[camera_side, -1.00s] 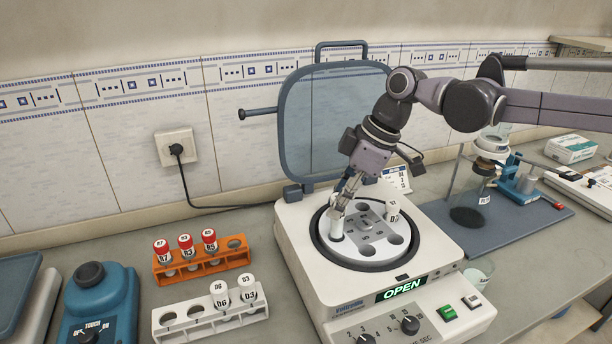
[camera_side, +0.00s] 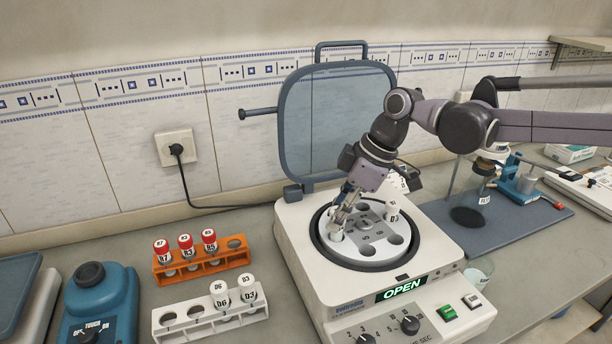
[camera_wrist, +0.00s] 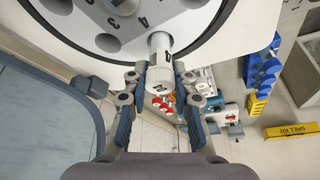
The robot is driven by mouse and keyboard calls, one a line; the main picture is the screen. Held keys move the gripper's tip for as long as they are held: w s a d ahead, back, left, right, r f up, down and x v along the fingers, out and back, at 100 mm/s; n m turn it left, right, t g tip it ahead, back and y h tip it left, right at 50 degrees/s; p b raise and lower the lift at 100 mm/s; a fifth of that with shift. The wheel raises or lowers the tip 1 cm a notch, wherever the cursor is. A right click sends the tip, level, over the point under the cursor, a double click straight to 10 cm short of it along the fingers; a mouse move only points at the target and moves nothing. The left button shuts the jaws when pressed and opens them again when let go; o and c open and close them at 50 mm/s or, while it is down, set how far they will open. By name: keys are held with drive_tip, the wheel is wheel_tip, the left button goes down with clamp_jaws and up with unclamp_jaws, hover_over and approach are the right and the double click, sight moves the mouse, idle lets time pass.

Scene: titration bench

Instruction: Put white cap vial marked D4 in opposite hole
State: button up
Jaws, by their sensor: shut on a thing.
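The centrifuge (camera_side: 290,235) has its lid (camera_side: 335,115) up and its display reads OPEN. Its grey numbered rotor (camera_side: 368,252) has several holes. My gripper (camera_side: 340,226) is low over the rotor's left side, shut on a white-capped vial (camera_side: 336,237). In the wrist view the vial (camera_wrist: 162,84) is between both fingers, cap toward me and body toward the rotor (camera_wrist: 145,22); its cap marking is too small to read surely. The vial's lower end appears down in a left hole; its depth is hidden. Another white-capped vial (camera_side: 392,214) stands in the rotor's right side.
An orange rack (camera_side: 222,261) holds red-capped vials at the left. A white rack (camera_side: 195,328) holds white-capped vials marked D6 and D3. A blue mixer (camera_side: 100,305) stands left. A stand with a grey base (camera_side: 535,215) is right. The raised lid is behind my gripper.

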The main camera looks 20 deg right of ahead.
drive_tip(key=shift+f, duration=0.6)
drive_tip(key=shift+f, duration=0.1)
drive_tip(key=o, duration=1.1)
drive_tip(key=shift+c, duration=0.2)
drive_tip(key=shift+r, duration=3.5)
